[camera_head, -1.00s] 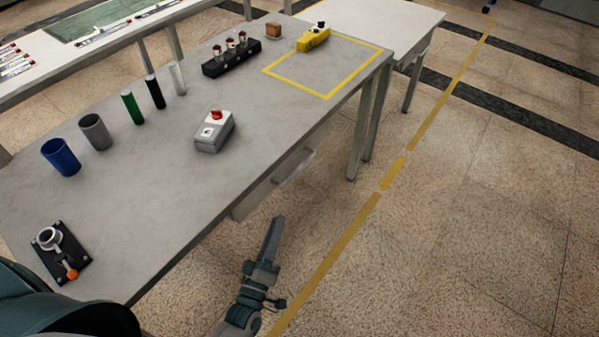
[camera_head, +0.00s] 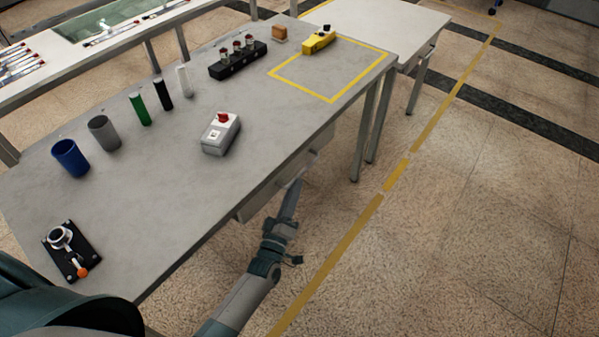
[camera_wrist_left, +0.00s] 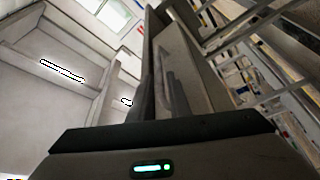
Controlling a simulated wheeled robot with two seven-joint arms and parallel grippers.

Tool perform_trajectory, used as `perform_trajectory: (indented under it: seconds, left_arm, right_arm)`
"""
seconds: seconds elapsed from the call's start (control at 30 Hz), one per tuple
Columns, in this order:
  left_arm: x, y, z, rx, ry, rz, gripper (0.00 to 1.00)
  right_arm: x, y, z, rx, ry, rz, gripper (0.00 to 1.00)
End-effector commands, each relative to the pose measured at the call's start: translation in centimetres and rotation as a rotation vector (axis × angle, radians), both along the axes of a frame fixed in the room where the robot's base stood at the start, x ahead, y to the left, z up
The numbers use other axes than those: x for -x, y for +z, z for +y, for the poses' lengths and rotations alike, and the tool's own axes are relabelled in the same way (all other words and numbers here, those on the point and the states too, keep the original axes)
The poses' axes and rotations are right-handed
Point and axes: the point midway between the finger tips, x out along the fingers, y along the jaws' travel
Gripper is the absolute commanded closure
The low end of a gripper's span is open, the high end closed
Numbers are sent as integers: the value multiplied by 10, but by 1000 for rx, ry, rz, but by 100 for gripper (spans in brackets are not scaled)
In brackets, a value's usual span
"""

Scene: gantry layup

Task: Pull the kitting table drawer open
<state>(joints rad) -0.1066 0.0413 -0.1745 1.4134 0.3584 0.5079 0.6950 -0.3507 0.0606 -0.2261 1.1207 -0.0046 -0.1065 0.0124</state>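The kitting table (camera_head: 170,215) has a grey top. Its drawer (camera_head: 255,205) sits under the front edge and looks shut, with its front close below the tabletop. A pale bar handle (camera_head: 305,168) is on the drawer front, partly hidden by my gripper. My left gripper (camera_head: 296,186) reaches up from below, its fingertips at or close to the handle; contact cannot be told. In the left wrist view a grey panel (camera_wrist_left: 190,75) stands just ahead of the gripper body. The finger gap is not clear there. My right gripper is not in view.
On the tabletop are a red-button box (camera_head: 221,133), a blue cup (camera_head: 70,158), a grey cup (camera_head: 103,133), upright cylinders, a black rack (camera_head: 238,62), a yellow device (camera_head: 318,42) and a lever fixture (camera_head: 70,250). The floor right of the table is clear.

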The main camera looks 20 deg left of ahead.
Motion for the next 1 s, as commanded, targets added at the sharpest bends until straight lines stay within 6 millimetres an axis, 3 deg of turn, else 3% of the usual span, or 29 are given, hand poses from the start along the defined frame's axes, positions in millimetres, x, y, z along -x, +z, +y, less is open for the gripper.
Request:
perform_trajectory:
  seconds: [0.2,0.4,0.77,0.87,1.0]
  left_arm:
    - [-34,8,0,-1,0,0,83]
    - [-49,11,0,-1,0,0,83]
    - [-52,11,0,0,0,0,83]
    - [-52,11,0,0,0,0,100]
    - [-52,11,0,0,0,0,100]
  right_arm:
    - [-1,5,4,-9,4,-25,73]
    - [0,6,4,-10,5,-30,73]
    - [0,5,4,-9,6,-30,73]
    - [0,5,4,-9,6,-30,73]
    - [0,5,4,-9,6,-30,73]
